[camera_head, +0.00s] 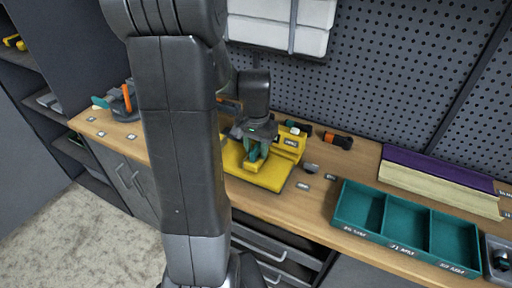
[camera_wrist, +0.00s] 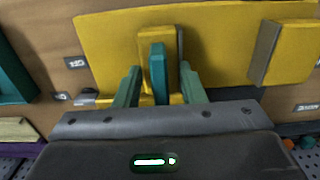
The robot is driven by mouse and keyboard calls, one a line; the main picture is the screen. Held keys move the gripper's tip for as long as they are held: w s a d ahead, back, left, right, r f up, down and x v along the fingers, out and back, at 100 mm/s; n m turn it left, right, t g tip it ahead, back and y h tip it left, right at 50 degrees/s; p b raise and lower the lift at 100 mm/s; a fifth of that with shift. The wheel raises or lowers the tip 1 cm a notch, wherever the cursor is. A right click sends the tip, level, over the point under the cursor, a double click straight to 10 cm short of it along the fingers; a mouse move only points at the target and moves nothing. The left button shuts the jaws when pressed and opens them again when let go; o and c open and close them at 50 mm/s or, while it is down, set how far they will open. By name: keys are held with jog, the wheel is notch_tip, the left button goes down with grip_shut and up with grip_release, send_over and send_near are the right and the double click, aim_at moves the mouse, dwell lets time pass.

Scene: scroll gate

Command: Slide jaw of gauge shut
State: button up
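The gauge is a yellow plate (camera_head: 258,176) lying on the wooden bench; it also fills the upper wrist view (camera_wrist: 110,40). In the wrist view, a yellow block, the sliding jaw (camera_wrist: 145,38), stands mid-plate with an upright teal tab (camera_wrist: 157,72). A fixed yellow jaw (camera_wrist: 292,50) with a grey face stands to the right. A wide gap of bare plate separates the jaws. My gripper (camera_wrist: 161,70) has its green fingers on either side of the teal tab, with visible gaps on both sides. In the head view, my gripper (camera_head: 256,152) is low over the gauge, and my arm hides part of the bench.
A teal three-compartment tray (camera_head: 403,222) stands right of the gauge. Purple and cream long blocks (camera_head: 440,180) lie behind it. An orange and black tool (camera_head: 338,139) lies behind the gauge, near the pegboard (camera_head: 390,70). A small grey knob-like item (camera_head: 311,168) sits close to the plate's right.

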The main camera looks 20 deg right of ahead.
jog(key=shift+c, duration=0.5)
grip_shut()
jog(key=shift+w, duration=0.1)
jog(key=w+a, duration=0.3)
jog(key=w, duration=0.1)
jog(key=w+a, duration=0.3)
jog(key=shift+w+a+r, duration=0.1)
jog(key=shift+w+a, duration=0.2)
jog(key=shift+w, duration=0.05)
jog(key=shift+o, duration=0.5)
grip_release()
jog(key=shift+w+a, duration=0.15)
